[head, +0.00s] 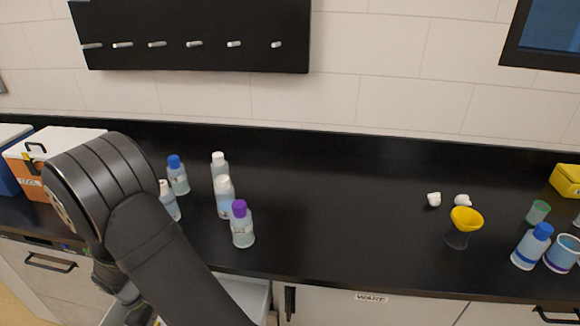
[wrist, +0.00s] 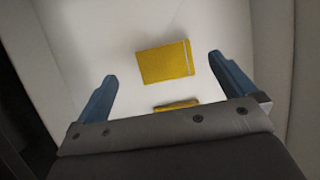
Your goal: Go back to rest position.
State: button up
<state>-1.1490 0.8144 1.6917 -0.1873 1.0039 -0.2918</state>
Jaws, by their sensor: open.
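My gripper (wrist: 162,67) shows in the wrist view with its two blue fingers spread wide and nothing between them. It points down into a white-walled space, where a flat yellow piece (wrist: 166,62) lies beyond the fingertips. A second yellow piece (wrist: 176,105) is partly hidden by the gripper body. In the head view my dark arm rises at the left and bends down in front of the counter (head: 350,230). The fingers are hidden there behind the arm.
Several bottles, one a purple-capped bottle (head: 242,226), stand right of my arm. An orange-and-white box (head: 55,150) is at the left. A yellow funnel (head: 466,219) and a blue-capped bottle (head: 531,247) stand at the right. A pale tray (head: 247,295) shows below the counter edge. The counter middle is clear.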

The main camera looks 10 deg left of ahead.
notch_tip(320, 180, up, 30)
jog(key=w+d, duration=0.6)
jog(key=w, duration=0.3)
jog(key=shift+w+f, duration=0.2)
dwell(0.6)
